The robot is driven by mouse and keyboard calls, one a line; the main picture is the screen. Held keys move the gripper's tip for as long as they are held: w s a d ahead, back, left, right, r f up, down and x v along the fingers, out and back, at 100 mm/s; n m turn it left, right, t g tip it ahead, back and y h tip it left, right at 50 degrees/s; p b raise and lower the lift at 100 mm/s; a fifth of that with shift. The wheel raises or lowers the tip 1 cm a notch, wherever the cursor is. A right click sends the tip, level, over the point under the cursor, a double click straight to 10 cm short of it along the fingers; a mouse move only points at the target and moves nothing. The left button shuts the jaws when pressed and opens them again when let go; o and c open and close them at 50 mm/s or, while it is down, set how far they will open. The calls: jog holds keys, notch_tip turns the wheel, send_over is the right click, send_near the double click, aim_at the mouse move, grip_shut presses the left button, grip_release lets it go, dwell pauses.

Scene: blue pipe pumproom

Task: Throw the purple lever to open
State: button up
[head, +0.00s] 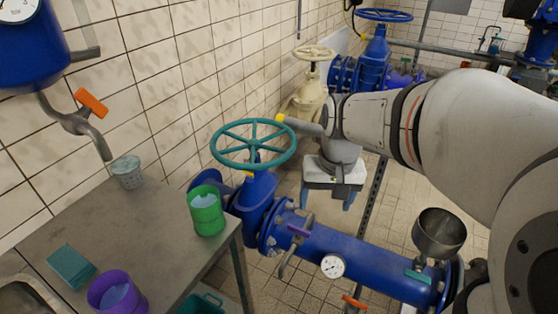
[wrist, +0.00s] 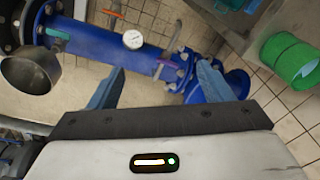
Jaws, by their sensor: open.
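The purple lever (head: 299,230) sits on a small tap on top of the blue pipe (head: 362,259), left of the round gauge. In the wrist view, the purple lever (wrist: 158,71) shows between my open fingers, beyond their tips, with the grey tap spout beside it. My gripper (head: 329,200) points down, open and empty, above and behind the pipe, to the right of the lever in the head view. In the wrist view, my gripper (wrist: 160,72) has both blue fingers spread wide. It appears apart from the lever.
A white gauge (head: 333,266) and a metal funnel (head: 439,233) stand on the pipe. A green handwheel (head: 253,143) rises left of my gripper. A green cup (head: 206,210) and purple cup (head: 117,294) stand on the metal table (head: 165,238).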

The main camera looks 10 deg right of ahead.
jog(key=o, duration=0.6)
jog(key=w+f+m+b, duration=0.1)
jog(key=w+f, duration=0.2)
jog(key=w, duration=0.1)
jog(key=w+f+g+b, duration=0.1)
jog(key=w+f+b, duration=0.1)
jog(key=w+f, duration=0.2)
jog(key=w+f+m+g+b, duration=0.1)
jog(key=w+f+b, duration=0.1)
jog(key=w+f, duration=0.2)
jog(key=shift+w+d+m+y, duration=0.3)
jog(key=shift+w+y, duration=0.05)
jog(key=shift+y, duration=0.05)
jog(key=shift+c, duration=0.2)
jog(key=m+g+y+b, duration=0.1)
jog(key=m+g+b, duration=0.2)
jog(key=b, duration=0.2)
send_near(299, 232)
jog(key=shift+y, duration=0.3)
jog(key=x, duration=0.5)
jog(key=b+x, duration=0.1)
jog(key=x, duration=0.1)
jog(key=shift+w+d+f, duration=0.1)
jog(key=shift+w+f, duration=0.05)
jog(key=shift+f, duration=0.35)
